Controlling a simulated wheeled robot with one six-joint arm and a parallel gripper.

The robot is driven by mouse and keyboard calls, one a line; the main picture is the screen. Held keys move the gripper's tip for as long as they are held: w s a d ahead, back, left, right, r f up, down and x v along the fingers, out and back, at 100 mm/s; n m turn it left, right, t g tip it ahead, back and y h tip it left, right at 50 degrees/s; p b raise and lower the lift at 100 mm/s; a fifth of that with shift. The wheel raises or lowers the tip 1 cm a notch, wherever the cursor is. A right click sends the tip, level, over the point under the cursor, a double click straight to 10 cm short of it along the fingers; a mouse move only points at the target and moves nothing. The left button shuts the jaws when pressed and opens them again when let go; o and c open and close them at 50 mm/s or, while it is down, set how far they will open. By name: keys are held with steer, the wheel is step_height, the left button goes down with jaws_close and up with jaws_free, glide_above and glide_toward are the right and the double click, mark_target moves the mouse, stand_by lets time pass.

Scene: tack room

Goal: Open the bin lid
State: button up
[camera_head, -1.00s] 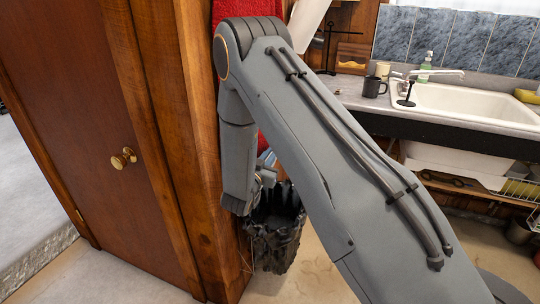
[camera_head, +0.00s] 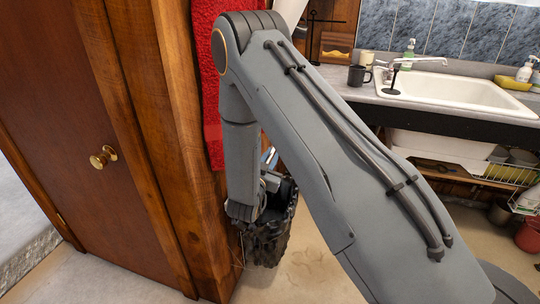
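The bin (camera_head: 268,240) is a dark, bag-lined container on the floor beside the wooden cabinet, partly behind my arm. Its top looks dark, and I cannot make out a separate lid. My gripper (camera_head: 262,172) is at the end of my grey arm, over the bin's upper rim. The wrist hides most of it, and its fingers are too small and covered to read.
A wooden cabinet (camera_head: 100,200) with a brass knob (camera_head: 103,157) stands close on the left. A red towel (camera_head: 207,90) hangs at its side. The sink counter (camera_head: 440,110) with a mug (camera_head: 358,75) is at the right. Floor (camera_head: 310,265) is clear right of the bin.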

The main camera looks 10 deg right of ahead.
steer(key=shift+o, duration=0.7)
steer(key=b+v, duration=0.1)
steer(key=v, duration=0.5)
steer(key=shift+s+a, duration=0.2)
steer(key=shift+a, duration=0.05)
steer(key=shift+s+a, duration=0.2)
steer(key=shift+s, duration=0.35)
steer(key=p+v, duration=0.2)
steer(key=v, duration=0.7)
stand_by(0.6)
